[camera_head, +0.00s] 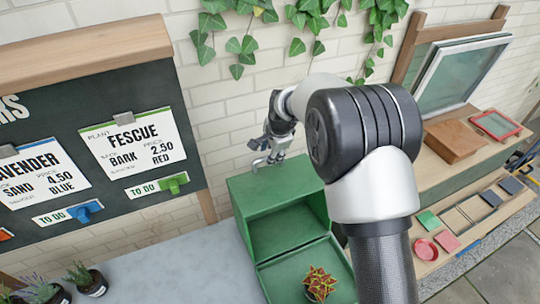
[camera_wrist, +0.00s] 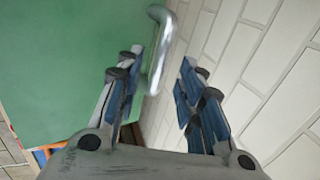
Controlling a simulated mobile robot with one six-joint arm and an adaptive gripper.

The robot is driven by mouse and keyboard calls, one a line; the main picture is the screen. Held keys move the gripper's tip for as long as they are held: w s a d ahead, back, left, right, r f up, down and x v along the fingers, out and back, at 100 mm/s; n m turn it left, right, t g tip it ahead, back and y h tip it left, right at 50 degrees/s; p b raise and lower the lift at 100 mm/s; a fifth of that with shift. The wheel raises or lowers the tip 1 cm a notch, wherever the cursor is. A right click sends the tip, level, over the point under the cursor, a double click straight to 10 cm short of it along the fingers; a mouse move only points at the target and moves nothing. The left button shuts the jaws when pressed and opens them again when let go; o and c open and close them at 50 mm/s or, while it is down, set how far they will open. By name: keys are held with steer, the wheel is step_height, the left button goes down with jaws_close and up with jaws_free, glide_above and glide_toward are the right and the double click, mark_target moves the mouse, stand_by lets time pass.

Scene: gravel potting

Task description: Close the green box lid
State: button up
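The green box (camera_head: 262,274) stands open on the grey counter, with a spiky reddish-green plant (camera_head: 320,283) inside. Its lid (camera_head: 265,187) is raised at the back toward the brick wall, hollow side facing out. A bent metal handle (camera_head: 262,161) shows at the lid's upper edge; in the wrist view the handle (camera_wrist: 160,45) stands out from the green surface (camera_wrist: 65,60). My gripper (camera_head: 272,147) is above the lid by the handle. In the wrist view, my gripper (camera_wrist: 160,85) is open, its blue-padded fingers apart, with the handle ahead between them. Contact cannot be told.
The brick wall (camera_wrist: 255,70) is close beside my gripper. A dark sign board (camera_head: 90,150) with price cards stands left. Several small potted plants (camera_head: 88,281) are at lower left. A wooden bench (camera_head: 500,215) with coloured tiles and a brown box (camera_head: 453,141) is at right.

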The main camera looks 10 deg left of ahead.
steer(key=shift+x, duration=1.05)
steer(key=shift+c, duration=0.5)
jaws_close()
